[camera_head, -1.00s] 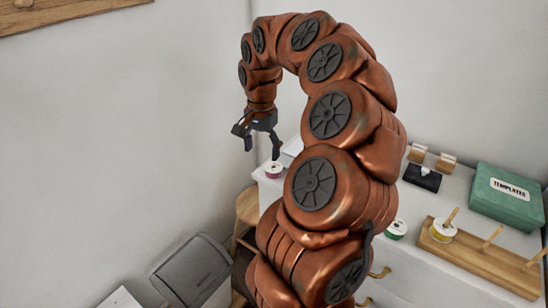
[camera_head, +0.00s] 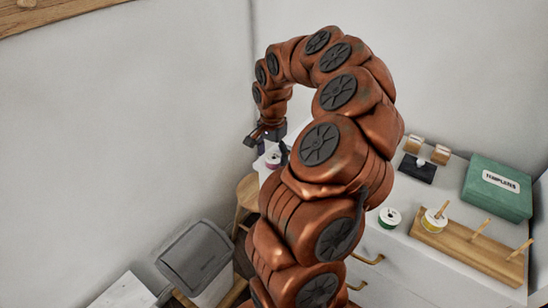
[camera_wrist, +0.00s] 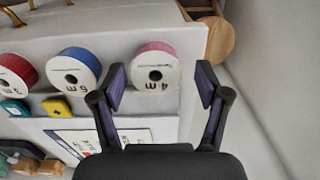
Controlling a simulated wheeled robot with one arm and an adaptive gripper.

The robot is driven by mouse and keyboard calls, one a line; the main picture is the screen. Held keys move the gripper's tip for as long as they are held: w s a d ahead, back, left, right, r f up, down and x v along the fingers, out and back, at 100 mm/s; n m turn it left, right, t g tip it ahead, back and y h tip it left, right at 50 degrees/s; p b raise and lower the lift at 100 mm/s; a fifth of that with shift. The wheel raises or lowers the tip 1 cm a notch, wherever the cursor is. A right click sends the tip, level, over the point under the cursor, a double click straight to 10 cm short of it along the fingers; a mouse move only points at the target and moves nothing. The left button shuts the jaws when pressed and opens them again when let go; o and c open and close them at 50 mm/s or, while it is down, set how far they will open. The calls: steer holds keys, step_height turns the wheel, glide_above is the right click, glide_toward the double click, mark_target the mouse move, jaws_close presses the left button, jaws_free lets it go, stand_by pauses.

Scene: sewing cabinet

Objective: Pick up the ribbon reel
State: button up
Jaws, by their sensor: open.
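Several ribbon reels are in view. A white reel with a pink ribbon edge, marked "4 m" (camera_wrist: 155,66), lies on the white cabinet top (camera_wrist: 130,25) near its end. In the head view the pink reel (camera_head: 273,161) is just below my gripper (camera_head: 268,140). In the wrist view my gripper (camera_wrist: 161,84) is open and empty, with the pink reel ahead of and between its fingertips, closer to the left one.
A green reel (camera_head: 390,218) and a pegged wooden rack (camera_head: 470,247) with a yellow reel (camera_head: 434,220) stand on the cabinet, near a green templates box (camera_head: 498,188). A printed card (camera_wrist: 105,140), yellow block (camera_wrist: 57,107) and wooden stool (camera_head: 247,192) are nearby.

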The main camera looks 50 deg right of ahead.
steer(key=shift+f, duration=0.3)
steer(key=c, duration=0.9)
steer(key=shift+r, duration=0.1)
